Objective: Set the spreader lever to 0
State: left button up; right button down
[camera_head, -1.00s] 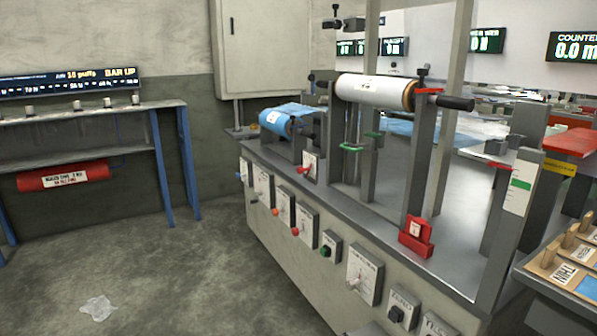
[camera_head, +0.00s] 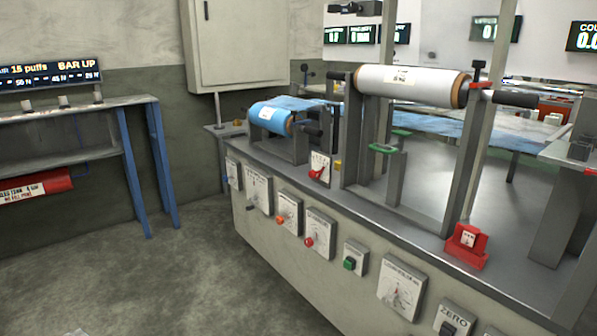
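Several control plates with levers and knobs line the front of the machine bench (camera_head: 262,240). They include a lever plate (camera_head: 258,190) at the left, an orange-knob plate (camera_head: 289,212), a red-knob plate (camera_head: 318,235) and a large dial plate (camera_head: 401,288). A small plate with a red lever (camera_head: 319,170) stands on the bench top beside the blue film roll (camera_head: 269,117). The lettering is too small to tell which one is the spreader lever or where it is set. Neither of my grippers is in view.
A white film roll (camera_head: 412,84) sits on posts above the bench. A red block (camera_head: 466,246) stands on the bench's front edge. A green button box (camera_head: 355,257) and a ZERO box (camera_head: 453,322) are on the front. The floor (camera_head: 150,275) before the bench is clear.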

aim_at(312, 174)
jog(key=i+j, duration=0.2)
jog(key=j, duration=0.15)
jog(key=i+j, duration=0.15)
jog(key=j, duration=0.2)
jog(key=i+j+z, duration=0.1)
jog(key=j, duration=0.3)
jog(key=i, duration=0.1)
